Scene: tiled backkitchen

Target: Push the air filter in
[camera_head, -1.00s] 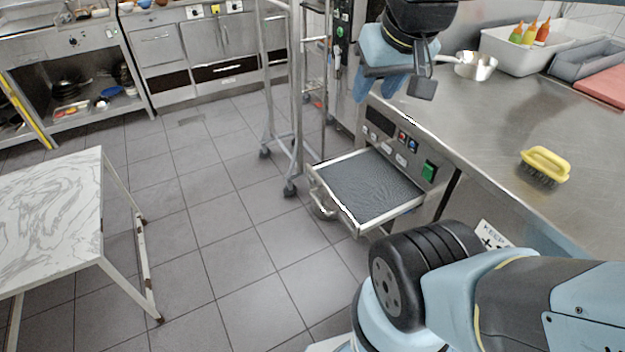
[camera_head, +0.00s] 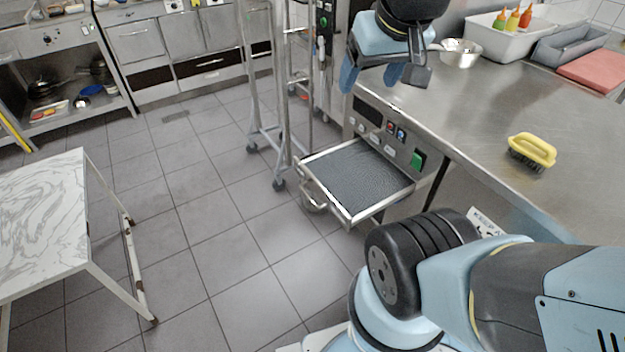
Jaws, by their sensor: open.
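The air filter (camera_head: 357,180) is a flat grey mesh panel in a metal frame. It sticks out like a drawer from the front of a unit under the steel counter, below a control panel (camera_head: 385,128) with a green switch. A round metal handle (camera_head: 313,198) shows at its outer left end. My gripper (camera_head: 382,80) is open and empty, with its blue fingers pointing down. In the picture it is above the control panel, apart from the filter.
A wheeled metal rack (camera_head: 285,110) stands just left of the filter. The steel counter (camera_head: 490,110) holds a yellow brush (camera_head: 532,150), a metal pan (camera_head: 460,53) and a white tub (camera_head: 481,42). A marble-topped table (camera_head: 40,215) is at left. The tiled floor between is clear.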

